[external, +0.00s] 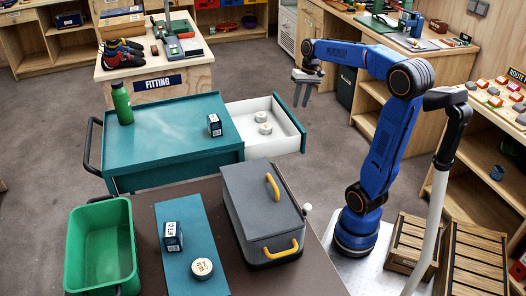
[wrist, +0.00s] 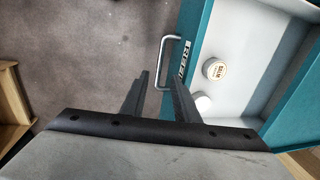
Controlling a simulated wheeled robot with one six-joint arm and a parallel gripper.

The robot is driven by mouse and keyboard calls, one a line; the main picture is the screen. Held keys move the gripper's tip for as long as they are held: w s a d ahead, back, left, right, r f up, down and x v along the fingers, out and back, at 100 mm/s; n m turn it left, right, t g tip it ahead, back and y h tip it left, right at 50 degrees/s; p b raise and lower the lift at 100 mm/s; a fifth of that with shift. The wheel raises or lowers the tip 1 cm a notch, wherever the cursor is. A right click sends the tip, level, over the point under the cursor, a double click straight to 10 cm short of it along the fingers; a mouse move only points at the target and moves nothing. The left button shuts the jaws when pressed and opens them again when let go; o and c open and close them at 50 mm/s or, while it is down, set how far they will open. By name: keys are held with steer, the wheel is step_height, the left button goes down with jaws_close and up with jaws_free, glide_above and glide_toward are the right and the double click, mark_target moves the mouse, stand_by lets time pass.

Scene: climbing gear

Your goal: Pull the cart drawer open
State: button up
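The teal cart (external: 165,145) stands left of my arm. Its drawer (external: 286,146) is out toward the right, showing a white interior with two round tins (external: 264,122) in it. The wrist view shows the drawer's teal front (wrist: 190,50) with a metal bar handle (wrist: 163,55). My gripper (external: 301,104) hangs fingers down near the drawer's far right corner and looks higher than it. In the wrist view my gripper (wrist: 157,74) is open, its dark fingers apart, with part of the handle seen between the tips. It does not appear to grip the handle.
A green bottle (external: 122,103) and a small dark box (external: 214,125) stand on the cart. In front, a brown table holds a grey cooler box (external: 262,212), a green bin (external: 70,245), another small box and a tin. Grey floor is clear beyond the drawer.

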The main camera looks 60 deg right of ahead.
step_height(320, 180, up, 9)
steer(key=s+d, duration=0.1)
steer(key=shift+s+d+r, duration=0.15)
steer(key=shift+r, duration=0.05)
stand_by(0.5)
steer(key=s+a+f+n, duration=0.2)
steer(key=s+a+f, duration=0.2)
steer(key=a, duration=0.2)
steer(key=s+a+f+n+t, duration=0.1)
steer(key=s+a+f, duration=0.25)
steer(key=a, duration=0.35)
steer(key=s+a+f+n, duration=0.2)
steer(key=s+a+f, duration=0.1)
steer(key=s+a, duration=0.25)
steer(key=s+a+f+n+t+h, duration=0.1)
steer(key=s+a+f+n+t, duration=0.1)
steer(key=f, duration=0.6)
steer(key=shift+s+n+h, duration=0.3)
steer(key=shift+s+n, duration=0.3)
steer(key=shift+n, duration=0.3)
steer(key=shift+o, duration=0.2)
steer(key=shift+a, duration=0.1)
